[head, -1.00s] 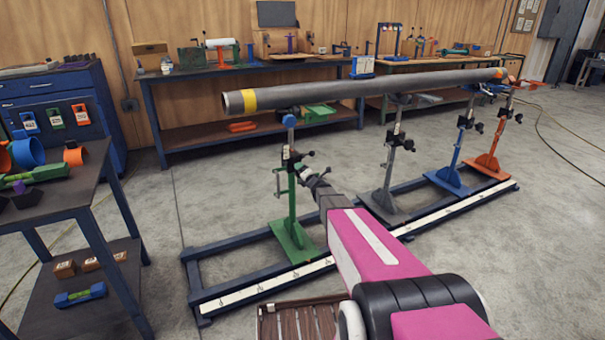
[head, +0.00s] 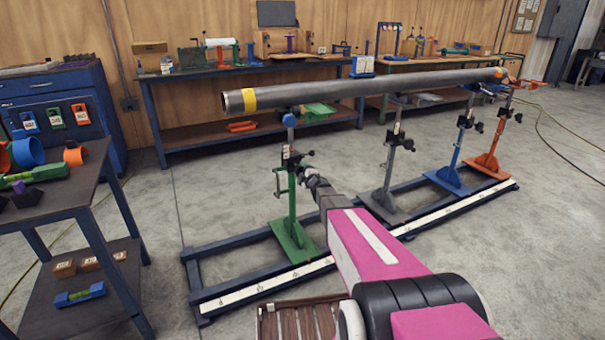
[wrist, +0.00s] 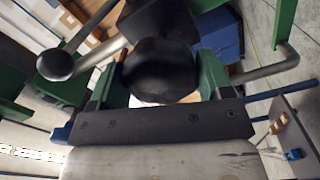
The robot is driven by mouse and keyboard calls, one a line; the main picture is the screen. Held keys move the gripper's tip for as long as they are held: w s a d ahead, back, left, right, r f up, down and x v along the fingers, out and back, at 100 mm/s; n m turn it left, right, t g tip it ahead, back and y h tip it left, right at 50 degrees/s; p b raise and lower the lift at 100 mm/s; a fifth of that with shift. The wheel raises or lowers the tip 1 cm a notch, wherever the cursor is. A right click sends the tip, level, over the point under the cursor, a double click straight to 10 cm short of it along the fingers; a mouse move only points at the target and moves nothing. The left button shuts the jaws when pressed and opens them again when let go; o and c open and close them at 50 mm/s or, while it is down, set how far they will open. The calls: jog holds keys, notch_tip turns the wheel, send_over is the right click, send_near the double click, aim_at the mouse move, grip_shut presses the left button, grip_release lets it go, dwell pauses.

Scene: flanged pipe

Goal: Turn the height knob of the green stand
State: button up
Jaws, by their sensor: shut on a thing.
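The green stand (head: 292,205) stands upright on the blue rail frame, with a blue top under the near end of the grey pipe (head: 350,88). Its dark clamp and knobs sit on the upper post. My gripper (head: 305,172) is at the right side of this clamp, small in the head view. In the wrist view a round black knob (wrist: 160,72) fills the space between the two green-edged fingers of my gripper (wrist: 160,85), and they are shut on it. A ball-ended lever (wrist: 55,65) shows at the left. The fingertips' far side is partly hidden by the knob.
Grey (head: 388,180), blue (head: 452,165) and orange (head: 490,150) stands follow along the rail frame (head: 250,292). A dark side table (head: 60,205) with parts is at the left. Workbenches line the back wall. Floor left of the green stand is clear.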

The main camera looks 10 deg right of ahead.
jog(key=shift+m, duration=0.4)
jog(key=shift+f, duration=0.1)
jog(key=o, duration=0.9)
jog(key=shift+s, duration=0.15)
jog(key=v, duration=1)
jog(key=shift+s+d, duration=0.1)
jog(key=shift+s, duration=0.2)
